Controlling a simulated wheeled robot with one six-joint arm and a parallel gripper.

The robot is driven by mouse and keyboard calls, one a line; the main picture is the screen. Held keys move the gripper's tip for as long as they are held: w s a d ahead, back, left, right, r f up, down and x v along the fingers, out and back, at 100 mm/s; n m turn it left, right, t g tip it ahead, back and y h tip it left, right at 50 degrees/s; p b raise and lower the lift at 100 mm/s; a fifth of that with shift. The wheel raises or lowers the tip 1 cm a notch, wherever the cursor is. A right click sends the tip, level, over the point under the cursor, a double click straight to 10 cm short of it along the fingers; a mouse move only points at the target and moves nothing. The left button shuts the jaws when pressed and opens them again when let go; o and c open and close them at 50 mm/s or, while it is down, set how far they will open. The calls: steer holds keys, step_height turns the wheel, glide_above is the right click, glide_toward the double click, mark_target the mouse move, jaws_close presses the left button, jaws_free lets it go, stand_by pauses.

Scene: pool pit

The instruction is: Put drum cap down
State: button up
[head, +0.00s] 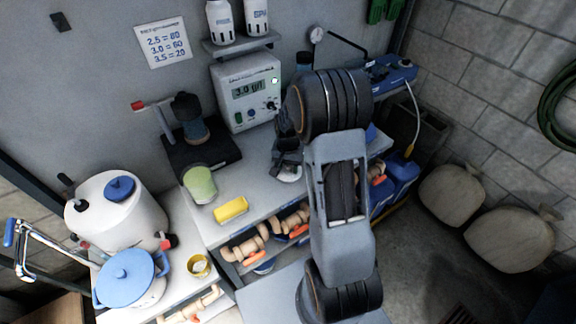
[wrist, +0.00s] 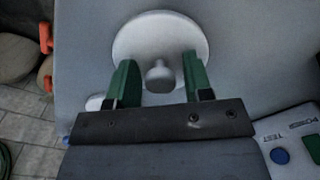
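A white round cap with a central knob, which I take to be the drum cap (wrist: 160,24), lies flat on the grey bench top in the wrist view. My gripper (wrist: 160,72) is open, its green fingers on either side of the knob with a visible gap on both sides. In the head view my gripper (head: 287,157) is over the bench, and only part of the white cap (head: 291,178) shows below it. A white drum (head: 118,222) with a blue round piece on top stands at the left.
A white control box (head: 247,90) stands behind my gripper. A stand with a dark base (head: 203,152), a pale green cup (head: 199,184) and a yellow block (head: 231,209) are to the left. A blue-lidded pot (head: 130,278) is front left. Bare bench shows around the cap.

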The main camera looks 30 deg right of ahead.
steer(key=shift+o, duration=0.6)
steer(key=shift+r, duration=0.15)
steer(key=shift+r, duration=0.25)
step_height(320, 180, up, 11)
steer(key=s+a+r+n+t, duration=0.2)
steer(key=s+a+r+n, duration=0.1)
steer(key=s, duration=0.5)
steer(key=s+a+r+n+t, duration=0.2)
steer(key=s+a+r+n, duration=0.2)
steer(key=s+a, duration=0.2)
steer(key=shift+s+a+r+n+b, duration=0.2)
steer(key=shift+s+r+n+b, duration=0.1)
steer(key=shift+s, duration=0.75)
